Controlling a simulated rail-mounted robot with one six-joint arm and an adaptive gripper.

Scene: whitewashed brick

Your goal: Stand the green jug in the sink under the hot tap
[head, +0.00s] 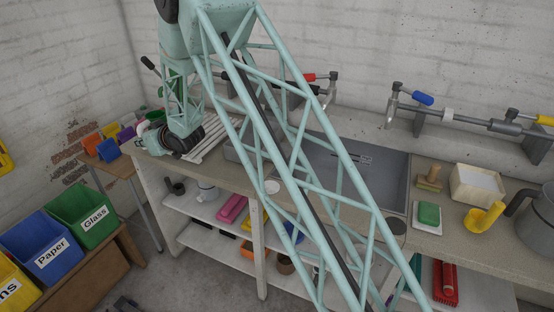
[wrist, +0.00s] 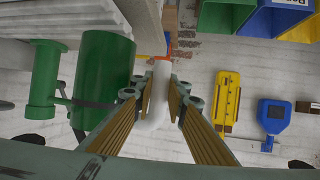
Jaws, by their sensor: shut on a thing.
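I cannot make out the jug in the head view. There the sink (head: 365,180) is partly hidden behind my lattice arm. The red-handled hot tap (head: 318,77) is at the wall behind the sink, left of a blue-handled tap (head: 420,98).
A white slatted rack (head: 207,138) lies on the counter left of the sink. Labelled bins (head: 85,212) are on the left.

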